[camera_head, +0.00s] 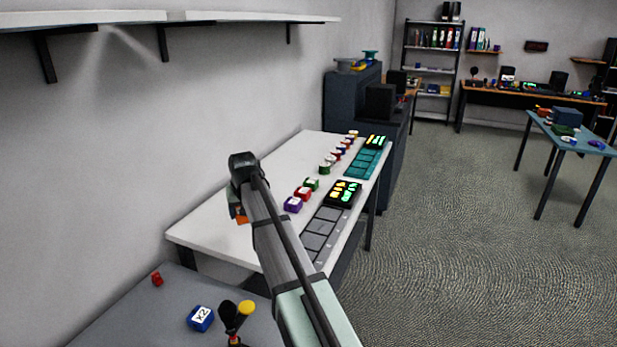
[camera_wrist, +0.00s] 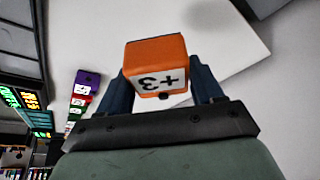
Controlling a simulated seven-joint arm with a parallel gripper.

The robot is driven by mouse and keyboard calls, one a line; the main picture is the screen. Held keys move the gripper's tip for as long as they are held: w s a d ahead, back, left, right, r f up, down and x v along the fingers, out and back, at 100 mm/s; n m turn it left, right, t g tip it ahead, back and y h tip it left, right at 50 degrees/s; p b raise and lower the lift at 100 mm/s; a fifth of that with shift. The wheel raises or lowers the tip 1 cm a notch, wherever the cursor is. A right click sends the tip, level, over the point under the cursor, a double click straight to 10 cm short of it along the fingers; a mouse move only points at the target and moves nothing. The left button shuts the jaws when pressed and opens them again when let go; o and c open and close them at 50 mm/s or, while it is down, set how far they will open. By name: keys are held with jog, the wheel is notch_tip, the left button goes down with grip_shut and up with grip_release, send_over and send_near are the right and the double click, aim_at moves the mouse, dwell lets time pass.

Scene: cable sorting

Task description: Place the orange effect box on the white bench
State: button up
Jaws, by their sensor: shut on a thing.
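The orange effect box (camera_wrist: 155,52) has a white label reading "+3", upside down in the wrist view. My gripper (camera_wrist: 160,84) is shut on it, with one dark finger on each side. In the head view the box (camera_head: 243,219) shows only as a small orange patch beside my arm, and my gripper (camera_head: 236,208) is mostly hidden behind my wrist. Both are over the near left part of the white bench (camera_head: 205,232). The bench top (camera_wrist: 285,95) also fills much of the wrist view. I cannot tell whether the box touches it.
On the bench, purple (camera_head: 293,204), red (camera_head: 303,193) and green (camera_head: 311,183) boxes stand in a row beside a grey slotted panel (camera_head: 320,232). A teal panel (camera_head: 364,160) lies farther back. A grey table (camera_head: 140,310) in front holds a blue "x2" box (camera_head: 200,318). A shelf (camera_head: 230,16) hangs above.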

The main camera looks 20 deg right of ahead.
jog(key=shift+s+d+r, duration=0.2)
jog(key=shift+s+d, duration=0.1)
jog(key=shift+d, duration=0.2)
jog(key=shift+s+d+r, duration=0.2)
jog(key=shift+s+d, duration=0.1)
jog(key=shift+d, duration=0.2)
jog(key=shift+s+f, duration=0.6)
jog(key=shift+f, duration=1.15)
jog(key=shift+s+f, duration=0.6)
jog(key=shift+f, duration=1.2)
jog(key=shift+s+f, duration=0.6)
jog(key=shift+f, duration=1.15)
jog(key=o, duration=1.1)
jog(key=shift+f, duration=0.1)
jog(key=shift+o, duration=0.2)
jog(key=v, duration=1.2)
